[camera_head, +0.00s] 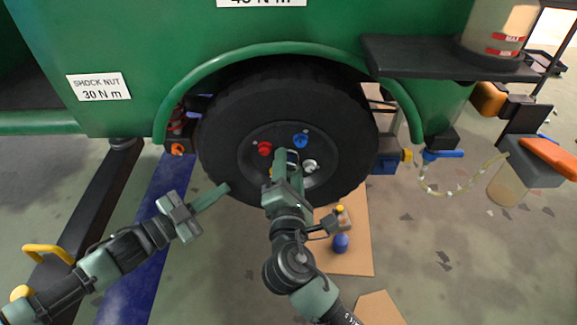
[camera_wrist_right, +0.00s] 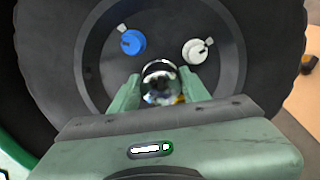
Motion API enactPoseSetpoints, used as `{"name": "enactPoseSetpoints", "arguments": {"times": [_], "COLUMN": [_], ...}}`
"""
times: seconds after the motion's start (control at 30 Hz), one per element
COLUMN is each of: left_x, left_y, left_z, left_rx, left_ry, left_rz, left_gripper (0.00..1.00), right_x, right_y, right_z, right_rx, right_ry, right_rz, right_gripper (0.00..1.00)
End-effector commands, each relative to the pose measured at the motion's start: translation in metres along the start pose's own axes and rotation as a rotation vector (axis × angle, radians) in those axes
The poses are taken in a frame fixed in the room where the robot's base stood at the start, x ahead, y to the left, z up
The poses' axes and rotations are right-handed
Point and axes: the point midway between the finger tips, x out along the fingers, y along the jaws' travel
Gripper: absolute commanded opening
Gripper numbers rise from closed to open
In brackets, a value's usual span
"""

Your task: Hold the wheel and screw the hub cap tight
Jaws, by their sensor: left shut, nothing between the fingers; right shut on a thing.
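The black wheel (camera_head: 225,125) sits under the green arch, its hub facing me. Red (camera_head: 265,148), blue (camera_head: 301,140) and white (camera_head: 310,166) knobs sit around the hub. The blue knob (camera_wrist_right: 133,42) and white knob (camera_wrist_right: 195,51) also show in the right wrist view. The shiny round hub cap (camera_wrist_right: 160,82) is between the fingers of my right gripper (camera_wrist_right: 162,90), at the wheel's centre. My right gripper (camera_head: 287,160) hides most of the hub centre in the head view. My left gripper (camera_head: 218,192) is shut and empty, its tips at the tyre's lower left edge.
A cardboard sheet (camera_head: 352,255) lies on the floor below the wheel, with a blue-based item (camera_head: 341,242) on it. A black step (camera_head: 430,58) juts out at upper right. A clear hose (camera_head: 455,190) hangs at right. A dark post (camera_head: 85,215) runs along the left.

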Motion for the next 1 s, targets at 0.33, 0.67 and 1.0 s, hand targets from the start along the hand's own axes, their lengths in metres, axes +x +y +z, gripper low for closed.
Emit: {"name": "enactPoseSetpoints", "arguments": {"times": [0.33, 0.67, 1.0], "left_x": [0.0030, 0.0029, 0.0027], "left_y": [-0.0115, -0.0117, -0.0119], "left_z": [-0.0035, -0.0034, -0.0032], "left_rx": [0.008, 0.009, 0.009], "left_ry": [0.003, 0.003, 0.002], "left_rz": [-0.018, -0.018, -0.018], "left_gripper": [0.00, 0.00, 0.00], "right_x": [-0.0024, -0.0016, -0.0012], "right_y": [0.0050, 0.0064, 0.0073], "right_z": [-0.0037, -0.0021, -0.0011], "right_rx": [0.335, 0.582, 0.650], "right_ry": [0.012, 0.010, 0.010], "right_rz": [0.008, 0.011, 0.014], "right_gripper": [0.05, 0.05, 0.05]}}
